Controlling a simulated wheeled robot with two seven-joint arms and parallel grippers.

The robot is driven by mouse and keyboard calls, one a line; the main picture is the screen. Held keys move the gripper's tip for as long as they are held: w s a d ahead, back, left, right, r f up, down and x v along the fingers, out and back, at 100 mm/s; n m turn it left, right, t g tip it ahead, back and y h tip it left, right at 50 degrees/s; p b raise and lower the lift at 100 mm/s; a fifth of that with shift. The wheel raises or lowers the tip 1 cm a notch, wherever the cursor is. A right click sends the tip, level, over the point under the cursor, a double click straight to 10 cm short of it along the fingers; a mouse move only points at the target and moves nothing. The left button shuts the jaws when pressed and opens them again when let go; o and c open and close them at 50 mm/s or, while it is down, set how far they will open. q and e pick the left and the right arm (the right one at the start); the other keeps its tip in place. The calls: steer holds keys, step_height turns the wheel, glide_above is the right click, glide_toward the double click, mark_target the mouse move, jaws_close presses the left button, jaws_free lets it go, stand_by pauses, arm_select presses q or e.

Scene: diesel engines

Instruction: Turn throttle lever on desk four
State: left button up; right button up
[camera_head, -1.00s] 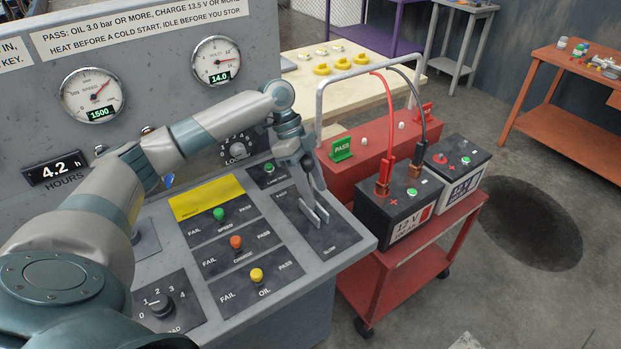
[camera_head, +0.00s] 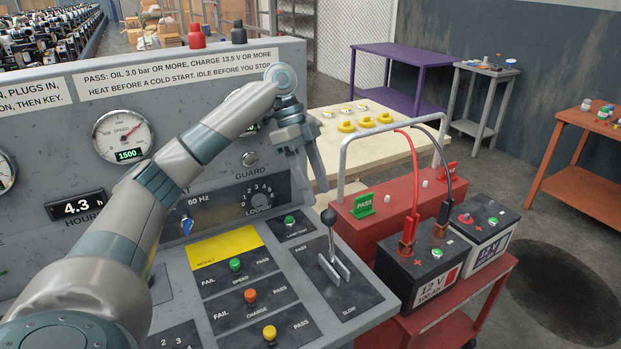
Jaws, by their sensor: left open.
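The throttle lever (camera_head: 331,235) stands on the right part of the desk (camera_head: 376,307), with a dark ball knob on a metal stem. It rises from a slot between two pale guide rails, on a dark plate marked FAST and SLOW. The stem leans slightly toward the FAST end. My left gripper (camera_head: 308,178) is open and empty, above and behind the knob, apart from it. Its fingers point down. The speed gauge (camera_head: 124,136) reads 1500. My right gripper is not in view.
Switches marked speed, charge and oil (camera_head: 250,296) line the sloping panel left of the lever. The upright gauge panel (camera_head: 60,130) is behind my left arm.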

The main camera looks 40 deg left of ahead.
arm_select(q)
steer(key=v, duration=0.2)
steer(key=shift+a+r, duration=0.2)
steer(key=shift+r, duration=0.15)
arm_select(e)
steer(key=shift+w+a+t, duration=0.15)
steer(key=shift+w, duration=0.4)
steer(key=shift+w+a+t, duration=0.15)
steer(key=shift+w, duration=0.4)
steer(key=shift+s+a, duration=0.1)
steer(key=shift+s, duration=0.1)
